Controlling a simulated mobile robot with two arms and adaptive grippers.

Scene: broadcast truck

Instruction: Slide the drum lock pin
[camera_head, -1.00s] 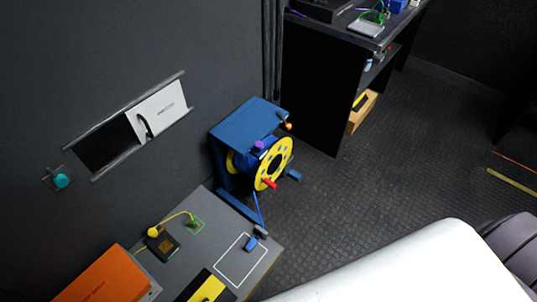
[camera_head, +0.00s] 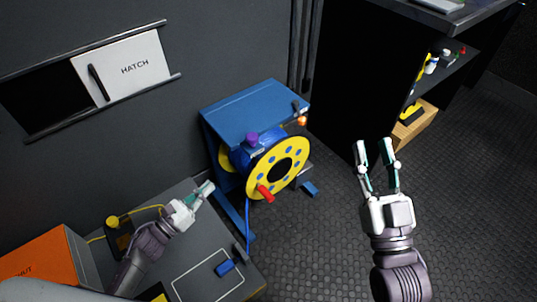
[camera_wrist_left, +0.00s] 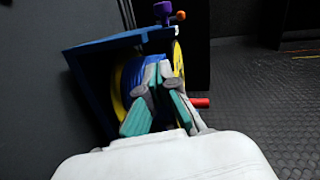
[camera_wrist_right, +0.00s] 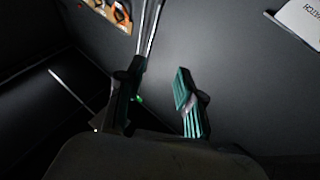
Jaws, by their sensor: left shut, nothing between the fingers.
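The cable drum (camera_head: 279,170) has a yellow flange with blue dots and sits in a blue frame (camera_head: 255,105). A purple knob (camera_head: 252,139) is at its upper left and an orange-tipped part (camera_head: 301,121) at the frame's right corner; I cannot tell which is the lock pin. A red crank handle (camera_head: 265,194) sticks out of the flange. My left gripper (camera_head: 208,188) is shut and empty, left of the drum and apart from it. My right gripper (camera_head: 376,146) is open and empty, right of the drum.
A grey bench (camera_head: 190,265) with an orange case (camera_head: 50,262) and a blue connector (camera_head: 225,268) stands below left. A white hatch panel (camera_head: 130,68) is on the wall. A black shelf unit (camera_head: 350,80) stands right; the floor between is clear.

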